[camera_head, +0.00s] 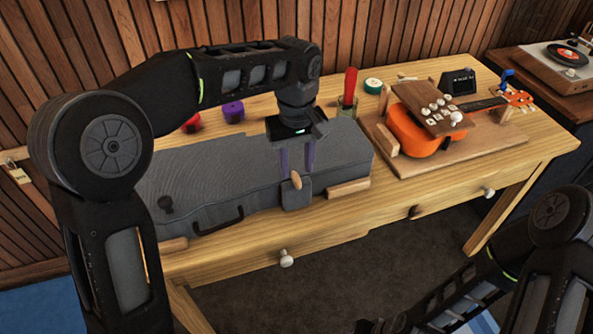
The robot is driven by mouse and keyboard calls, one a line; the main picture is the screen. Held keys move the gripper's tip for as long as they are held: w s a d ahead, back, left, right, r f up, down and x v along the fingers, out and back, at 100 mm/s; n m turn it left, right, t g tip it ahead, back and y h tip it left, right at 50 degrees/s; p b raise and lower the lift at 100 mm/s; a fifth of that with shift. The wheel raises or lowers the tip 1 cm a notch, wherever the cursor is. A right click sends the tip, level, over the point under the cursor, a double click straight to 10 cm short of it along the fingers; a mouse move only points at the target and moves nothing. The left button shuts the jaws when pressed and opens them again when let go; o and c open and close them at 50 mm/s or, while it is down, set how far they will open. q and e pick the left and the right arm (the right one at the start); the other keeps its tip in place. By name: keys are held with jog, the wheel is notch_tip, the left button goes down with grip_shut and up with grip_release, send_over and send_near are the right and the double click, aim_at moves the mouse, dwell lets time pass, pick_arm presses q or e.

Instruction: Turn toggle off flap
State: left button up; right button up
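A long grey case (240,172) lies on the wooden workbench, lid down. A grey flap (297,196) hangs over its front edge. A small tan wooden toggle (296,180) sits on the flap, standing roughly upright in the picture. My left gripper (297,168) points down over the case front. Its two purple fingers are apart, one to each side above the toggle. I cannot tell whether either finger touches it. Nothing shows held between them. My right arm enters at the lower right, and its gripper is out of the picture.
Wooden blocks (348,187) stand along the case front. An orange ukulele (415,133) lies on a board at right. A jar with a red tool (348,90) stands behind.

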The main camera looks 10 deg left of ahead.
aim_at(296, 180)
pick_arm(q)
jog(key=shift+f, duration=1.4)
grip_shut()
